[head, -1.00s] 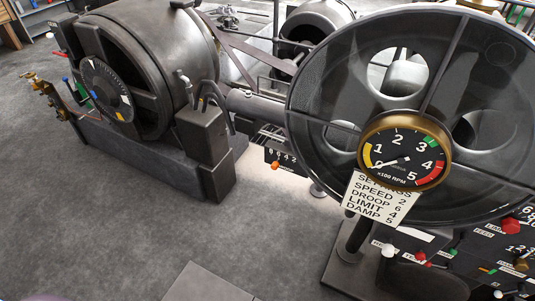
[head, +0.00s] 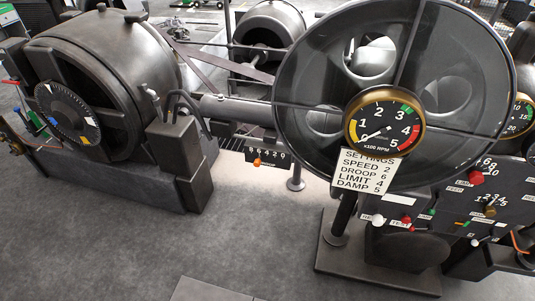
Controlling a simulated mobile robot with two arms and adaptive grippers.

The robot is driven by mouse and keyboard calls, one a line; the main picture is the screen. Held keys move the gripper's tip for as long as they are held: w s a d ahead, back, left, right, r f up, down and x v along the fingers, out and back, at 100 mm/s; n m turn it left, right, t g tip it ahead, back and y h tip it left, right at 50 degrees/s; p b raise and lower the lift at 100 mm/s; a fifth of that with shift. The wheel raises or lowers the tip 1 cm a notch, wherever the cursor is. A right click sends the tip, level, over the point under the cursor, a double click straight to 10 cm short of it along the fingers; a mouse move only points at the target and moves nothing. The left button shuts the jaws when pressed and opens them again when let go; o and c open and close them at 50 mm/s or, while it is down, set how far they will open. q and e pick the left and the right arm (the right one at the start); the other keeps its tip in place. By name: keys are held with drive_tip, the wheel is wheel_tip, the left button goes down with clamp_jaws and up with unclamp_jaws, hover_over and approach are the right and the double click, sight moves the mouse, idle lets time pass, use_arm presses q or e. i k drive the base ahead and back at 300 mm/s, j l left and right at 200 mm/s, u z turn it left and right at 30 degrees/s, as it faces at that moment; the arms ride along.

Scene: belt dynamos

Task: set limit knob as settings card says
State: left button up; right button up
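The settings card (head: 366,170) hangs below the brass-rimmed RPM gauge (head: 384,123). It reads SPEED 2, DROOP 6, LIMIT 4, DAMP 5. A dark control panel (head: 515,212) stands at the right. It carries a red knob (head: 477,177) with numbers including 6, 8 and 10 around it, and a brass knob (head: 489,211) below with small numbers around it. The panel's labels are too small to read surely, so I cannot tell which knob is the limit knob or its setting. Neither of my grippers is in view.
A large dark wheel (head: 455,95) stands behind the gauge. A dynamo drum (head: 110,60) with a black dial (head: 68,112) is at the left. Small coloured levers, including a red one (head: 406,220), sit low on the panel. The grey floor (head: 110,250) in front is clear.

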sight(476, 178)
drive_tip(key=z, duration=1.75)
